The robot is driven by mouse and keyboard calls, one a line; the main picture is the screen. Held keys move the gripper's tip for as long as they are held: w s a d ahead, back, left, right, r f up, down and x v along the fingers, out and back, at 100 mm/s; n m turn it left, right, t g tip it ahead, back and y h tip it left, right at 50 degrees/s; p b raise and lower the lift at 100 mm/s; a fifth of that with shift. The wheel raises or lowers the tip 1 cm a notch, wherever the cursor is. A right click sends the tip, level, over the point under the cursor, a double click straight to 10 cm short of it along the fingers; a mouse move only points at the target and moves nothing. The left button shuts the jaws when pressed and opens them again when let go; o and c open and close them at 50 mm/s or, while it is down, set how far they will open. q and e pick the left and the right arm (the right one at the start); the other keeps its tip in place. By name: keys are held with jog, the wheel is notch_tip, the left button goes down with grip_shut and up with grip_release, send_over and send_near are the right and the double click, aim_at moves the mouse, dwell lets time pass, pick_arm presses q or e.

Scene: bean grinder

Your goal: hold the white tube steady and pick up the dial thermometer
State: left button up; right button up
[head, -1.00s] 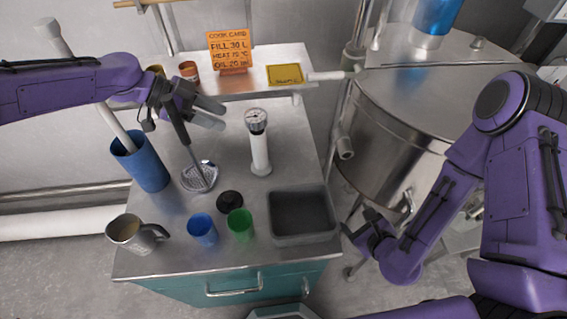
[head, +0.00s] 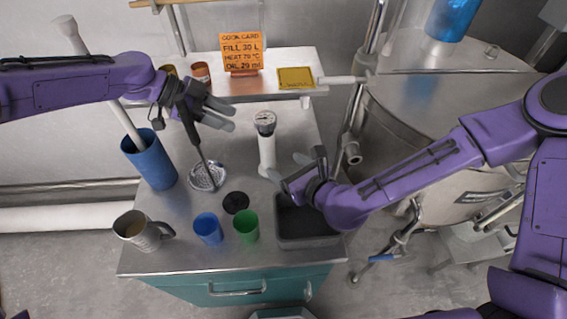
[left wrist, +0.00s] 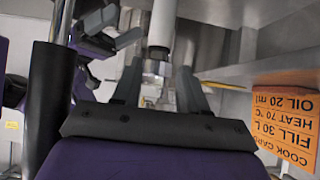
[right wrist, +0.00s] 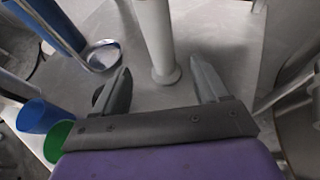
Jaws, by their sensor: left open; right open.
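The white tube (head: 267,152) stands upright on the steel table, and its round foot shows in the right wrist view (right wrist: 165,74). The dial thermometer (head: 265,118) sits in its top, face up. My left gripper (head: 224,114) is open and empty, to the left of the dial at about its height. In the left wrist view the tube (left wrist: 160,25) appears upside down beyond the open fingers. My right gripper (head: 287,168) is open beside the tube's lower right. In the right wrist view the tube stands ahead, between the lines of its fingers; contact is not visible.
A skimmer (head: 207,177) has its dark handle rising close to my left gripper. A grey bin (head: 307,241) lies below my right gripper. Blue (head: 208,229) and green (head: 246,227) cups, a black disc (head: 235,202) and a metal jug (head: 143,230) stand in front.

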aim_at(272, 156)
jog(key=x, duration=1)
jog(key=shift+f, duration=0.1)
jog(key=c, duration=1.3)
